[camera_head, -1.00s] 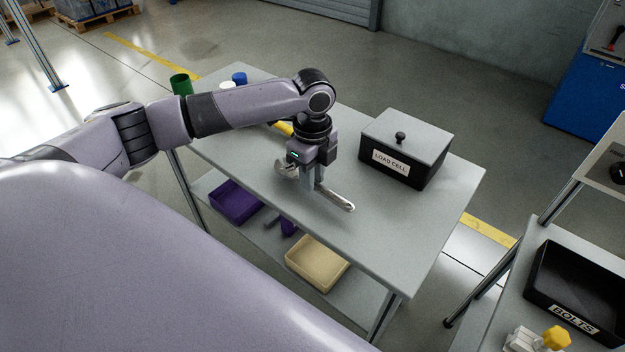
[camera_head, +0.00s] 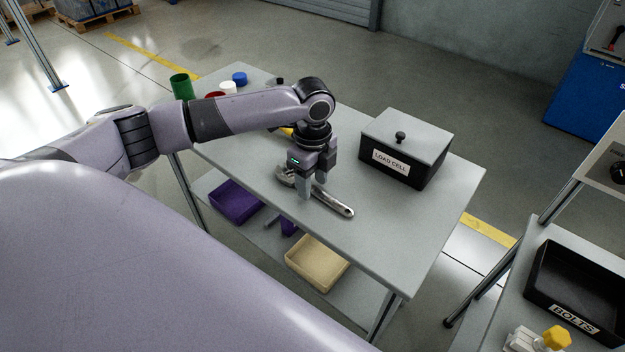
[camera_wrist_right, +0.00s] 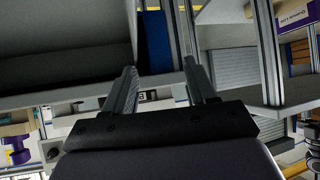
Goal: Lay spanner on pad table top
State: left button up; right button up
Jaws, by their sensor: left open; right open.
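A silver spanner (camera_head: 334,203) lies on the grey table top (camera_head: 400,225), its jaw end to the left and its handle end toward the lower right. My left gripper (camera_head: 312,190) is open and points down at the spanner, with its fingertips spread near the spanner's middle. The fingers hide part of the spanner, and I cannot tell whether they touch it. My right gripper (camera_wrist_right: 160,85) is open and empty in the right wrist view, with no spanner near it.
A black LOAD CELL box (camera_head: 405,150) with a grey lid stands right of the left gripper. Green (camera_head: 181,86) and blue (camera_head: 239,78) items stand at the table's far left. Purple (camera_head: 236,202) and cream (camera_head: 317,262) bins sit on the lower shelf. A BOLTS tray (camera_head: 580,295) is at right.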

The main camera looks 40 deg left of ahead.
aim_at(312, 189)
pick_arm(q)
notch_tip(312, 189, up, 12)
dwell(0.4)
dwell(0.5)
